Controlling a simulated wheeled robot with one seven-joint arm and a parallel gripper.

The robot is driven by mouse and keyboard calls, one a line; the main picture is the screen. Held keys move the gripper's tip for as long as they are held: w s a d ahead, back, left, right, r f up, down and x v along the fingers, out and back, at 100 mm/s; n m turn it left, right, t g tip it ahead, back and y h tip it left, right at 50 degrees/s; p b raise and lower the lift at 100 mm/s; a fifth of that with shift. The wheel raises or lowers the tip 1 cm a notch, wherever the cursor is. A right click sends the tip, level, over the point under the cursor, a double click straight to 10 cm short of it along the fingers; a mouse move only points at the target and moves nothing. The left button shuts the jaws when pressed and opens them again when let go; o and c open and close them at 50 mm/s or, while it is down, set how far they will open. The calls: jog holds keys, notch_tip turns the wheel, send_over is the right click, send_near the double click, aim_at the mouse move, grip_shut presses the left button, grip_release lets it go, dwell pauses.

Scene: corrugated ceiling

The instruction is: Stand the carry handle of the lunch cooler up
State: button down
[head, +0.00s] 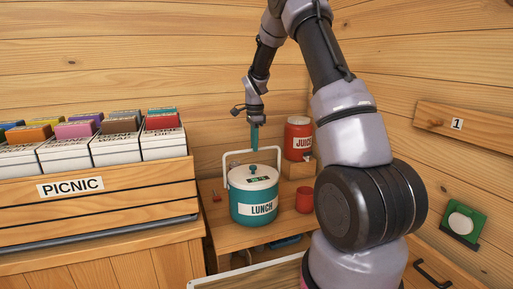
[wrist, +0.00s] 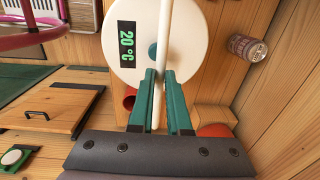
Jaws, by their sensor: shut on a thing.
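The lunch cooler (head: 254,207) is a teal drum with a white lid and a LUNCH label, standing on a low wooden table. Its white carry handle (head: 228,172) rises above the lid, close to upright; its exact tilt I cannot tell. My gripper (head: 254,148) points down over the cooler, its teal fingers shut on the handle's top bar. In the wrist view the white handle (wrist: 164,40) runs between the fingertips (wrist: 160,76), across the round lid (wrist: 190,50) with its green 20 °C display (wrist: 126,45) and teal knob. The fingers hide part of the bar.
A red juice dispenser (head: 298,138) stands on a wooden block behind right, with a red cup (head: 304,200) in front. The picnic crate (head: 120,205) with several card boxes is at left. A wooden wall (head: 220,60) is close behind.

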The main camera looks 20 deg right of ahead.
jog(key=shift+f, duration=0.1)
jog(key=c, duration=0.9)
grip_release()
jog(key=shift+o, duration=0.2)
notch_tip(320, 180, up, 11)
jog(key=shift+s, duration=0.2)
jog(key=shift+f, duration=0.1)
